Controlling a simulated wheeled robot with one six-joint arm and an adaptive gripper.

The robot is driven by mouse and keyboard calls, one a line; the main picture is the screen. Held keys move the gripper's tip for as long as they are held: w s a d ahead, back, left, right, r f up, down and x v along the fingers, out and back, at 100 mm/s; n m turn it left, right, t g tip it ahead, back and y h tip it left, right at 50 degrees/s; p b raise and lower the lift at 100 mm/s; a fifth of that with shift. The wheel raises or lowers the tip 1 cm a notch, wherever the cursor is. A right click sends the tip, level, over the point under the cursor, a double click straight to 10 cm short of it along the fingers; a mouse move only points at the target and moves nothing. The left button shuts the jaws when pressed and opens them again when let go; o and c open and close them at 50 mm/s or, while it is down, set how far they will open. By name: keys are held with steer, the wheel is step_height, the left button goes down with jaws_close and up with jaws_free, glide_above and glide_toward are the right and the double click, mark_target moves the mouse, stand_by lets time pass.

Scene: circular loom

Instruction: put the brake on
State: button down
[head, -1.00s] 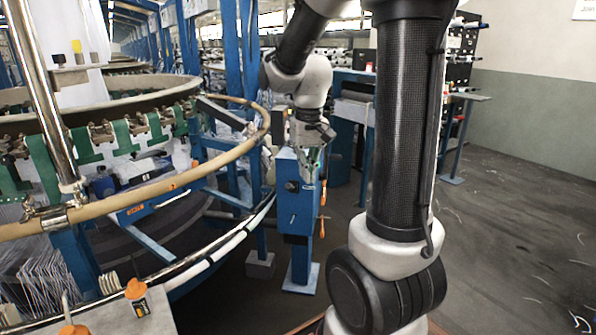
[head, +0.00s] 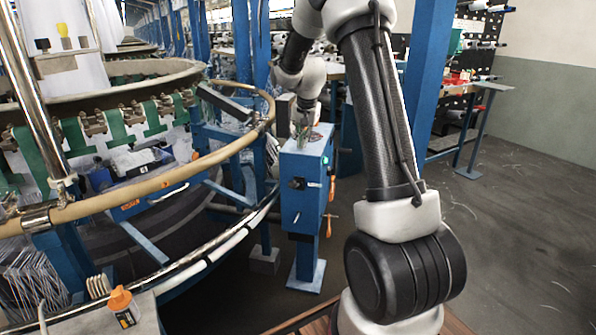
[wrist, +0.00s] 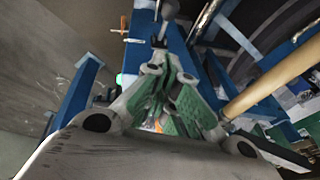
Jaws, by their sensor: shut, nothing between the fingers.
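A blue control box (head: 305,185) on a post stands right of the loom ring, with a dark knob (head: 297,183) on its front. Two orange handles, an upper one (head: 332,188) and a lower one (head: 328,226), are on its right side. I cannot tell which part is the brake. My gripper (head: 302,138) is at the top of the box, its fingers shut and empty. In the wrist view my gripper's green-padded fingers (wrist: 160,45) meet just below a grey ball-ended lever (wrist: 168,10); whether they touch it I cannot tell. An orange handle (wrist: 123,27) also shows there.
The loom's wooden ring rail (head: 150,190) curves close on the left of the box. A blue pillar (head: 428,75) stands at the right behind my arm. The floor at right is clear.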

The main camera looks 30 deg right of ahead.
steer(key=shift+f, duration=0.15)
glide_above(295, 185)
steer(key=w+d, duration=0.3)
step_height(295, 185, down, 12)
steer(key=shift+s+a+f, duration=0.15)
steer(key=shift+a+f, duration=0.15)
steer(key=shift+f, duration=0.05)
